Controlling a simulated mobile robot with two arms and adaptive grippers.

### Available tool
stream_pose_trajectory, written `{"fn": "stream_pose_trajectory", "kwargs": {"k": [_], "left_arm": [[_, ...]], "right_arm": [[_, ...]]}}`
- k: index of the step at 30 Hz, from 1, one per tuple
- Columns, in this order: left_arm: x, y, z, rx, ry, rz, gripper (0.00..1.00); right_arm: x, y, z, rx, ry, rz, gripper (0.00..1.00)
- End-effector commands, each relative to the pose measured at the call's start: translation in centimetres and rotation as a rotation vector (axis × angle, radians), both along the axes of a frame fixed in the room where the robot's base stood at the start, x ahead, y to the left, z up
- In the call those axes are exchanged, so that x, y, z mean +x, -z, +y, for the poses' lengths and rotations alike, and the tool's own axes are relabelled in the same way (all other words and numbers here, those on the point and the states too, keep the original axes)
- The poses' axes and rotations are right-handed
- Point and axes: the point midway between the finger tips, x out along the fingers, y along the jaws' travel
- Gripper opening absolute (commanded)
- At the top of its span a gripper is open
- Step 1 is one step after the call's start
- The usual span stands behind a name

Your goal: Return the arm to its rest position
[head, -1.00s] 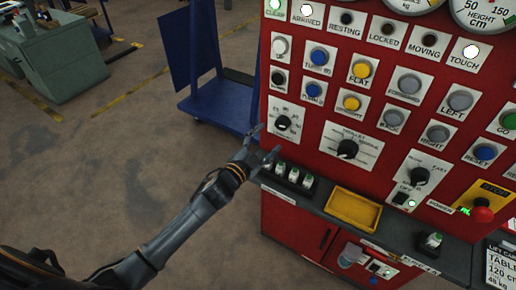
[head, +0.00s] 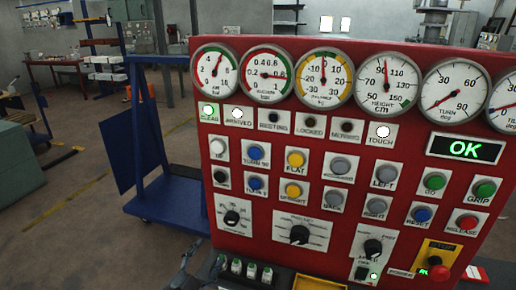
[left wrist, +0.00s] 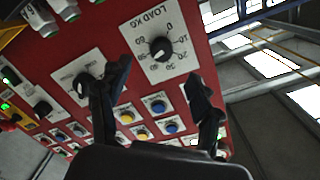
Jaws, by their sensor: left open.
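My left gripper (head: 187,264) shows only as a dark, partly cut-off shape at the bottom edge of the head view, left of the red control panel (head: 262,255). In the left wrist view the gripper (left wrist: 158,72) has its two black fingers spread apart with nothing between them. Behind the fingers the panel's LOAD KG knob (left wrist: 161,49) and several buttons show. I cannot tell how far the fingertips are from the panel. Most of the left arm is out of the head view. My right gripper is in neither view.
The panel carries several gauges, a green OK display (head: 466,148) and a red stop button (head: 439,272). Small bottles (head: 237,267) stand on the ledge below. A blue cart (head: 168,198) stands left of the panel. Open floor (head: 90,215) lies farther left.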

Motion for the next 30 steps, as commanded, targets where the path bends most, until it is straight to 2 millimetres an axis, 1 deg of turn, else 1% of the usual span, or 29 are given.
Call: {"fn": "stream_pose_trajectory", "kwargs": {"k": [1, 2, 5, 6, 8, 9, 11, 12, 14, 15, 17, 18, 20, 21, 23, 24, 25, 26, 27, 30], "left_arm": [[-0.1, 2.0, 0.4, -0.006, -0.014, 0.040, 0.64], [-0.3, 3.4, 0.7, -0.012, -0.025, 0.069, 0.64], [-1.2, 9.5, 2.0, -0.035, -0.072, 0.196, 0.64], [-2.0, 12.4, 2.6, -0.047, -0.094, 0.257, 0.64], [-3.5, 16.8, 3.5, -0.065, -0.130, 0.351, 0.64], [-4.7, 19.6, 4.0, -0.075, -0.154, 0.410, 0.64], [-6.8, 23.7, 4.7, -0.093, -0.190, 0.501, 0.64], [-8.4, 26.3, 5.1, -0.104, -0.213, 0.560, 0.64], [-11.1, 30.0, 5.6, -0.119, -0.249, 0.648, 0.64], [-13.1, 32.4, 5.8, -0.130, -0.273, 0.707, 0.64], [-16.3, 35.7, 6.2, -0.143, -0.308, 0.794, 0.64], [-18.6, 37.8, 6.3, -0.153, -0.333, 0.853, 0.64], [-22.2, 40.7, 6.5, -0.166, -0.369, 0.938, 0.64], [-24.8, 42.4, 6.5, -0.175, -0.393, 0.995, 0.64], [-28.7, 44.8, 6.5, -0.187, -0.431, 1.079, 0.64], [-31.4, 46.2, 6.4, -0.194, -0.454, 1.134, 0.64], [-33.4, 47.1, 6.3, -0.199, -0.472, 1.173, 0.64], [-35.3, 47.9, 6.3, -0.203, -0.488, 1.211, 0.64], [-37.8, 48.8, 6.1, -0.207, -0.509, 1.257, 0.64], [-42.9, 50.4, 5.7, -0.217, -0.554, 1.354, 0.64]], "right_arm": [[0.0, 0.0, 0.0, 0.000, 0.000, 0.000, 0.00], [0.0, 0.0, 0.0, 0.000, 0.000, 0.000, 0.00], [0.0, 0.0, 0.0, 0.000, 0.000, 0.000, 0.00], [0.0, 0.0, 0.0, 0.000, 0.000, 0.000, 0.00], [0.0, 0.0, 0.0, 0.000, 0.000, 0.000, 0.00], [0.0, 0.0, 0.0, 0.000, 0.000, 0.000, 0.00], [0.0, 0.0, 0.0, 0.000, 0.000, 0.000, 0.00], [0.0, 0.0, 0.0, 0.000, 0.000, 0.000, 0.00], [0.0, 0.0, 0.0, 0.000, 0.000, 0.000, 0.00], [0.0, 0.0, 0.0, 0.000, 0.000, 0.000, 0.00], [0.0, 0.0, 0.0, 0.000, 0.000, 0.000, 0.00], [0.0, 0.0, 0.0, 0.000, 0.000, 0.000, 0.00], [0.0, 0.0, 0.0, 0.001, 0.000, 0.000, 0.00], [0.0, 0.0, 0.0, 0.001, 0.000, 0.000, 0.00], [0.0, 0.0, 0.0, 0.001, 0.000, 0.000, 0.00], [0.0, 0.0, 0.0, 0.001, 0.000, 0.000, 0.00], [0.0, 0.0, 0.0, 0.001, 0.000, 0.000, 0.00], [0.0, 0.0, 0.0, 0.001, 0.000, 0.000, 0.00], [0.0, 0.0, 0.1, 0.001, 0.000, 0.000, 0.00], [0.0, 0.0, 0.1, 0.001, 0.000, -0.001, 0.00]]}}
